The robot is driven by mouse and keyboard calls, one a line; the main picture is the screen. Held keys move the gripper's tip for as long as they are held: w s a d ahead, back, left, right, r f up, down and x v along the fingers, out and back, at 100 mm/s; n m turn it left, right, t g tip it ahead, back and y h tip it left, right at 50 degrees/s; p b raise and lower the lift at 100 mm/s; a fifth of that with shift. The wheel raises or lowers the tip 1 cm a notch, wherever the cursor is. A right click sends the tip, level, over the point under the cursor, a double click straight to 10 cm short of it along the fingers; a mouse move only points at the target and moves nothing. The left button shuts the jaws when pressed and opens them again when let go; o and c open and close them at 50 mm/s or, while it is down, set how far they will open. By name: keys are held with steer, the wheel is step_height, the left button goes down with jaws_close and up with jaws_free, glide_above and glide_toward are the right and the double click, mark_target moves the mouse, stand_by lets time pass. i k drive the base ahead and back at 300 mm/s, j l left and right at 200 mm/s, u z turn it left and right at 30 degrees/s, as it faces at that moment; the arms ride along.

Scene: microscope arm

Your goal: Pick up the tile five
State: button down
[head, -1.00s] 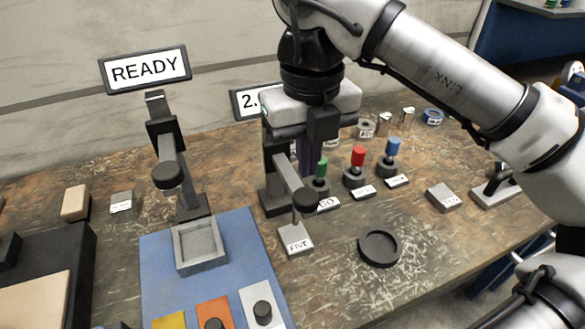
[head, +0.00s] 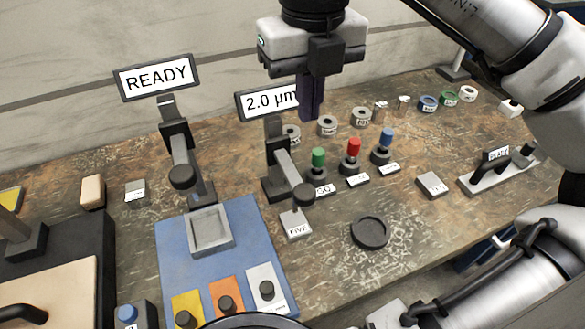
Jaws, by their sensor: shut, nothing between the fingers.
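The tile five (head: 296,226) is a small light grey square marked FIVE. It lies flat on the bench just right of the blue mat. The round dark end of a microscope-like arm (head: 303,194) stands at its upper right edge, over or touching it; I cannot tell which. My gripper (head: 311,112) is higher in the picture, behind the tile and well apart from it. Its dark fingers point down, shut and empty, beside the 2.0 µm sign (head: 268,102).
The blue mat (head: 180,262) holds a grey square tray (head: 209,246) and coloured pads with black knobs. A black round dish (head: 370,232) lies right of the tile. Green, red (head: 352,150) and blue knobs stand behind. A second dark arm (head: 182,165) stands by the READY sign (head: 156,76).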

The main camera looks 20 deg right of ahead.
mark_target(295, 227)
steer(key=k, duration=1)
